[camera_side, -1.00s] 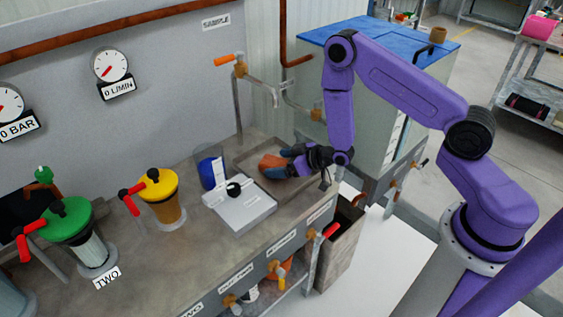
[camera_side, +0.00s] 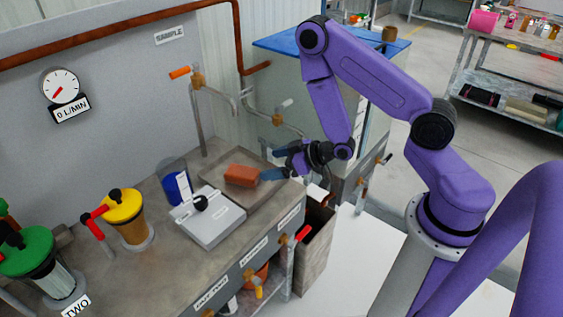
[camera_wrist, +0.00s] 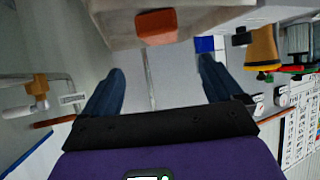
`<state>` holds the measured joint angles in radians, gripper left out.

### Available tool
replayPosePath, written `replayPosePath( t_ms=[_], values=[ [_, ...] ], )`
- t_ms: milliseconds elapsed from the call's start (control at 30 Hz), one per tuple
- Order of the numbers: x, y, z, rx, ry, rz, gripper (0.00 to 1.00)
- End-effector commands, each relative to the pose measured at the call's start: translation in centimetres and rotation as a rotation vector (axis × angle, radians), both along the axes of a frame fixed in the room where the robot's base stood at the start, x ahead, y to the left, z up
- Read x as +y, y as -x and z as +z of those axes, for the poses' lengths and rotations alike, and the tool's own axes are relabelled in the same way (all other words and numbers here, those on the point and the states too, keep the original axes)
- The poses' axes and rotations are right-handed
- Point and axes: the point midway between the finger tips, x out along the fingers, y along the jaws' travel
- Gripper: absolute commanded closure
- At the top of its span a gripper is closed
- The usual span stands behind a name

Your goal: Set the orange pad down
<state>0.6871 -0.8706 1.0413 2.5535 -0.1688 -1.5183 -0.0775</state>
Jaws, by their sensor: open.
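The orange pad (camera_side: 241,175) is a small block lying on the shallow tray (camera_side: 268,192) at the right end of the bench. My gripper (camera_side: 272,164) is just to the right of the pad in the side view, with its blue fingers pointing toward it. In the wrist view the pad (camera_wrist: 156,27) shows beyond the fingertips, at the top middle. The two fingers of my gripper (camera_wrist: 162,72) are spread wide with nothing between them. The pad is apart from the fingers in the wrist view.
A grey device with a black knob (camera_side: 210,217) and a clear cup with blue contents (camera_side: 176,183) stand left of the tray. A sample tap (camera_side: 197,80) rises behind it. An open bin (camera_side: 314,246) stands below the bench's right end. The blue-topped cabinet (camera_side: 290,42) is behind.

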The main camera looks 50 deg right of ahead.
Motion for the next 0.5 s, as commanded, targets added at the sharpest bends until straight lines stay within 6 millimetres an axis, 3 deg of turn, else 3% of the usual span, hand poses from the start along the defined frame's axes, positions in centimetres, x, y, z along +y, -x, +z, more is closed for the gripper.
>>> replayPosePath(
  t_ms=[500],
  values=[
    [-0.5, 1.4, 0.8, 0.000, 0.000, -0.001, 0.07]
  ],
)
